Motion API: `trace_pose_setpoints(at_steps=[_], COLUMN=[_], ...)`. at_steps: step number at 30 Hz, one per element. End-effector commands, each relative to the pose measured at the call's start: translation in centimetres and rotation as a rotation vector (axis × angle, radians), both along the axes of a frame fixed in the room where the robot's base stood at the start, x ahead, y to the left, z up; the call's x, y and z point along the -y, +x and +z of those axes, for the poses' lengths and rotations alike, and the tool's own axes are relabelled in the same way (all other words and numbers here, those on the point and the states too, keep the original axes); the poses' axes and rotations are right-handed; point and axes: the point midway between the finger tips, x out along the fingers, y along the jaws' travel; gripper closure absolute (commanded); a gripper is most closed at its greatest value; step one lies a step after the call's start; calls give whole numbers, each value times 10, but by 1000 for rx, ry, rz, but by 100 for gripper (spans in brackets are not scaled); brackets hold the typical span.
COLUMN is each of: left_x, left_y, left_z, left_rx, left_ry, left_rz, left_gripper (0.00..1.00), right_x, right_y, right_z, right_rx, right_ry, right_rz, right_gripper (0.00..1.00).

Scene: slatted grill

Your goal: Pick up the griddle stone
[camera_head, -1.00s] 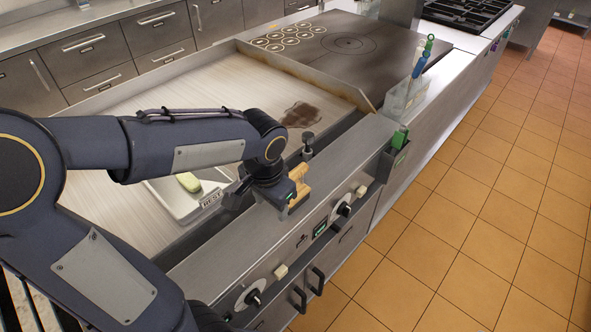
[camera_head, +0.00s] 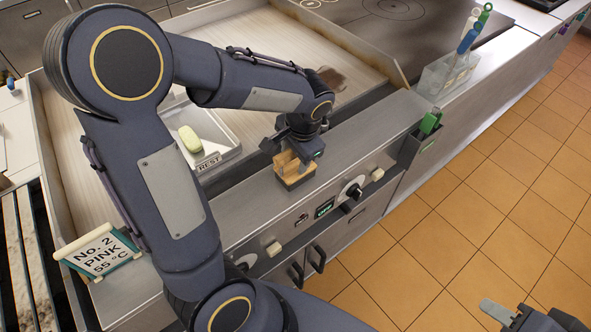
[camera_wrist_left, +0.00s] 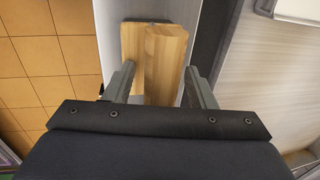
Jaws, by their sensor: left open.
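The griddle stone (camera_head: 294,178) sits on the steel front ledge of the griddle. It has a pale wooden top and a dark, thin lower part. My left gripper (camera_head: 292,152) is directly over it. In the left wrist view, the stone's wooden block (camera_wrist_left: 155,50) lies between the two fingers of the open left gripper (camera_wrist_left: 160,75), with a finger on each side. I cannot tell whether the fingers touch it. Part of my right gripper (camera_head: 520,314) shows at the bottom right, away from the stone; its jaw opening is not clear.
A sign (camera_head: 98,252) reads "No. 2 PINK 55 °C". Control knobs (camera_head: 352,190) line the front panel. A clear holder (camera_head: 445,76) with coloured-handled tools stands on the right.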

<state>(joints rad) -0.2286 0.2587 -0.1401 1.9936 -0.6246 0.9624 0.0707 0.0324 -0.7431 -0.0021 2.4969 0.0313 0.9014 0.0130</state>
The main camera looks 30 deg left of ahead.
Motion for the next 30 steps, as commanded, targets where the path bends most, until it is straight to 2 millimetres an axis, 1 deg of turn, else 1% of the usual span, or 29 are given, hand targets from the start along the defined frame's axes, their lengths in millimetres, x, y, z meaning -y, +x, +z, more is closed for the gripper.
trace_pose_setpoints(at_steps=[4,15,16,25,30], left_x=[0,0,0,0,0], left_y=[0,0,0,0,1], left_z=[2,2,2,4,17], left_rx=[0,1,1,2,3], left_ry=[0,0,0,-1,-1], left_rz=[0,0,0,0,-1], left_gripper=[50,98,100,100,100], right_x=[0,0,0,0,0], right_y=[0,0,0,0,0], right_z=[2,2,2,3,14], right_rx=[0,0,0,0,0], right_ry=[0,0,0,0,0], right_rz=[0,0,0,0,0], right_gripper=[64,64,64,64,64])
